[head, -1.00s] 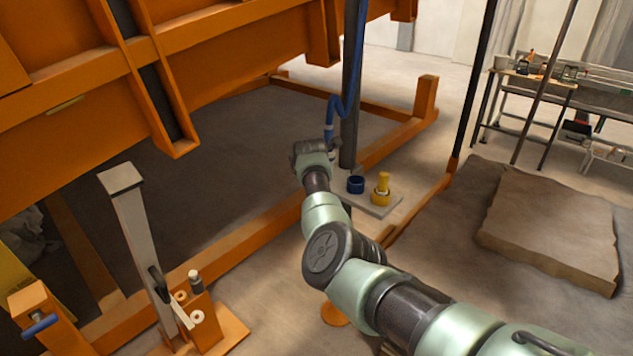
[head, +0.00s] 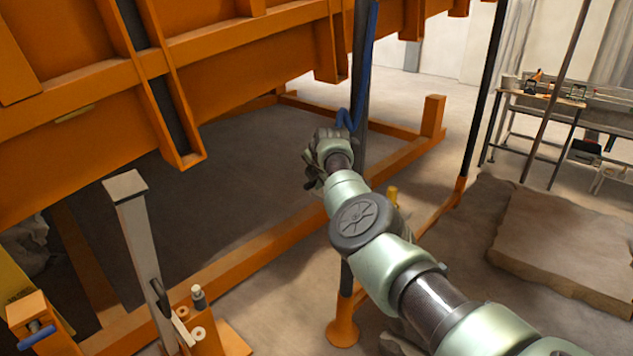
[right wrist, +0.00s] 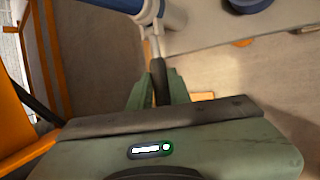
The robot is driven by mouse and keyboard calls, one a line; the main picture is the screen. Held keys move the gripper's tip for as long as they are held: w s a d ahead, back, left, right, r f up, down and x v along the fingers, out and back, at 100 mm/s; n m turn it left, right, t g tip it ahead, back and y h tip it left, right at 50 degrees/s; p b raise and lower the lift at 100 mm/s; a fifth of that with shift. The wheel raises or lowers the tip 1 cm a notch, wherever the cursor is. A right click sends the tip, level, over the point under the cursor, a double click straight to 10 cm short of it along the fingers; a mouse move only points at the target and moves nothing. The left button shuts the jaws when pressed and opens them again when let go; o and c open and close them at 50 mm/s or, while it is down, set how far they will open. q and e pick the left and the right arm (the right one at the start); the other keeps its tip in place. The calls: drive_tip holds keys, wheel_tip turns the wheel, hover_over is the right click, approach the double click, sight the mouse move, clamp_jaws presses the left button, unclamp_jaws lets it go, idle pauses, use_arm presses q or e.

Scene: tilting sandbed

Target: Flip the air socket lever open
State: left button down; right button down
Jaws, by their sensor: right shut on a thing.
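The air socket lever (right wrist: 159,72) shows in the right wrist view as a thin metal arm with a black grip. It reaches down from the pale grey socket (right wrist: 173,18) at the end of the blue hose (right wrist: 118,5). My right gripper (right wrist: 158,92) is shut on the lever's black grip, with a green finger on each side. In the head view my right gripper (head: 312,180) is beside the dark post, below the blue hose (head: 362,85); the socket and lever are hidden there by my wrist.
A dark post (head: 362,110) stands just behind my right wrist. A yellow fitting (head: 393,196) shows partly behind my arm. The orange frame (head: 270,240) of the sandbed runs below and left. A stone slab (head: 565,240) lies on the floor at right.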

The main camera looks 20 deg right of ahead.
drive_tip(key=c, duration=1.6)
unclamp_jaws()
drive_tip(key=shift+r, duration=0.15)
drive_tip(key=shift+b+v, duration=0.5)
drive_tip(key=shift+v, duration=3.25)
